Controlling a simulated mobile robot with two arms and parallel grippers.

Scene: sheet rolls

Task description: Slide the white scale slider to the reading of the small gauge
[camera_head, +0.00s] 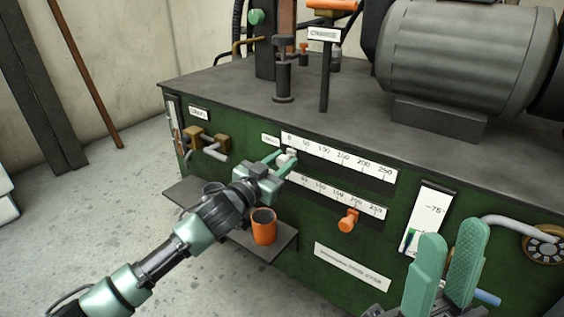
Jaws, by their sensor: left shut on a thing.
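The white scale slider (288,156) sits near the low end of the upper white scale (341,157), close to the 0 and 50 marks. My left gripper (284,161) is shut on the slider, with its fingers partly covering it. The small gauge (426,218) is a white upright panel to the right, with a mark reading about 75 and a green part low on it. My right gripper (447,268) is at the bottom right, in front of the panel, its two green fingers apart and nothing seen between them.
An orange knob (348,221) sits under the lower scale (343,196). An orange cup (264,227) stands on a small shelf (282,243) below my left gripper. A brass-and-grey crank (207,143) is at the left. A grey pipe and round dial (545,245) are at the right.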

